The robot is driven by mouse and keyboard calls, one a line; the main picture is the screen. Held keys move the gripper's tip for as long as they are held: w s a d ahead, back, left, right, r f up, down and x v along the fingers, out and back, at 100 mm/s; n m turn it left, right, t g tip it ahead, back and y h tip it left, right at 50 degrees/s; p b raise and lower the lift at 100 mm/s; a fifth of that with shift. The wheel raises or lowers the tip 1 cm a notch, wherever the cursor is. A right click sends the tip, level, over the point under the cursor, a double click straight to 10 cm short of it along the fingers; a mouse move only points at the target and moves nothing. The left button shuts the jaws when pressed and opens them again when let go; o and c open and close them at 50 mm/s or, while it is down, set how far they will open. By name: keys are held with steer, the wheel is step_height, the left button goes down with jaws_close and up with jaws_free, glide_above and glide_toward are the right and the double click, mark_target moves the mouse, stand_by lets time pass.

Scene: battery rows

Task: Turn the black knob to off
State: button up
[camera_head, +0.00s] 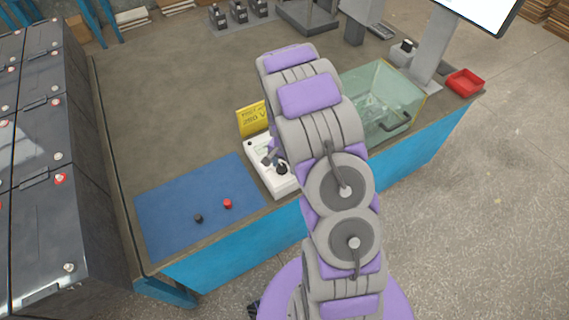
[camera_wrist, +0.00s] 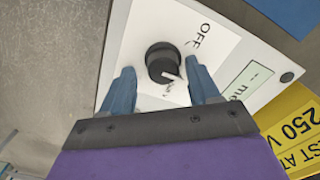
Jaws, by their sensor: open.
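The black knob (camera_wrist: 160,58) sits on the white face of a tester box (camera_wrist: 128,42) in the wrist view. Its white pointer mark points down and to the right, toward a small label between the fingers. The OFF label (camera_wrist: 203,35) is above and to the right of the knob, so the pointer is not at OFF. My gripper (camera_wrist: 160,68) is open, with one blue-grey finger on each side of the knob. I cannot tell whether either finger touches it. In the head view the white tester box (camera_head: 254,154) is partly hidden behind my arm.
A yellow sign (camera_head: 252,119) stands behind the tester. A blue mat (camera_head: 190,190) with a red cap (camera_head: 228,203) and a black cap (camera_head: 199,218) lies to its left. A clear bin (camera_head: 385,92) is to the right. Black battery rows (camera_head: 40,200) stand at left.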

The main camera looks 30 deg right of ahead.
steer(key=shift+a+r, duration=0.1)
steer(key=shift+a, duration=0.75)
steer(key=shift+c, duration=1.9)
steer(key=shift+d, duration=0.55)
steer(key=c, duration=0.6)
steer(key=shift+a, duration=0.1)
steer(key=shift+c, duration=0.2)
